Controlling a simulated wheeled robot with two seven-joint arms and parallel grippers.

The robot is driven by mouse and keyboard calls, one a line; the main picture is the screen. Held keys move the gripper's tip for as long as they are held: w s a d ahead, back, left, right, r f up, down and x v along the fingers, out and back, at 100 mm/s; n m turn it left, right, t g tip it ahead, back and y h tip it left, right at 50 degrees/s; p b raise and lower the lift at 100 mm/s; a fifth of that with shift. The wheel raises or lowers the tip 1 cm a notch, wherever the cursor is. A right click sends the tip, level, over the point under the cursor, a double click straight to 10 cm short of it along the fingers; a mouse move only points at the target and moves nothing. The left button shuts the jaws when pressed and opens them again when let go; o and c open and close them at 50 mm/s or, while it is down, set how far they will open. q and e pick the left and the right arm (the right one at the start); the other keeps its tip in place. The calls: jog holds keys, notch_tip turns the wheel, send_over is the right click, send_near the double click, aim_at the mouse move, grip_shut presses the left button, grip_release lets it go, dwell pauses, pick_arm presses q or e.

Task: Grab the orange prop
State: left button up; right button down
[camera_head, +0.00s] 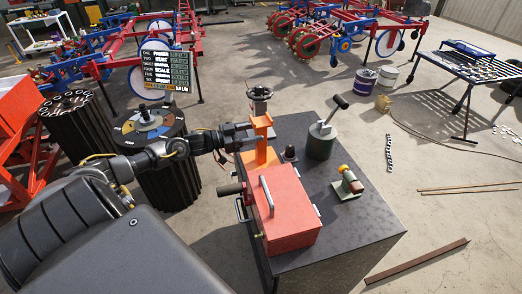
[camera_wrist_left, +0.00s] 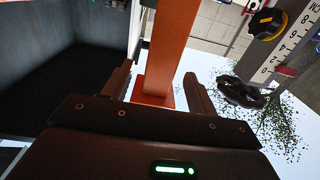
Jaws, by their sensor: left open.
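The orange prop (camera_head: 262,152) is an upright orange post with a wider top, standing on the dark table (camera_head: 345,233) near its far left edge, behind the red box. My left gripper (camera_head: 255,132) reaches in from the left at the prop's upper part. In the left wrist view the orange prop (camera_wrist_left: 166,50) rises between the two spread fingers of my left gripper (camera_wrist_left: 163,85), with a visible gap to the right finger. Contact on the left finger cannot be told. The jaws are open. My right gripper is not in view.
A red box (camera_head: 288,215) with a grey handle stands close in front of the prop. A dark cylinder with a lever (camera_head: 321,140), a small black knob (camera_head: 290,153) and a green-based brass piece (camera_head: 348,184) stand to the right. The table's front right is clear.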

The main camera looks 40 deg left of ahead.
aim_at(266, 128)
pick_arm(q)
jog(key=p+x, duration=0.2)
jog(key=x, duration=0.2)
jog(key=shift+w+d+r, duration=0.15)
jog(key=shift+r, duration=0.05)
jog(key=shift+w+d+f, duration=0.15)
jog(key=shift+w+d, duration=0.1)
jog(key=shift+w, duration=0.1)
grip_shut()
dwell(1.0)
jog(key=shift+a+r, duration=0.15)
jog(key=shift+r, duration=0.1)
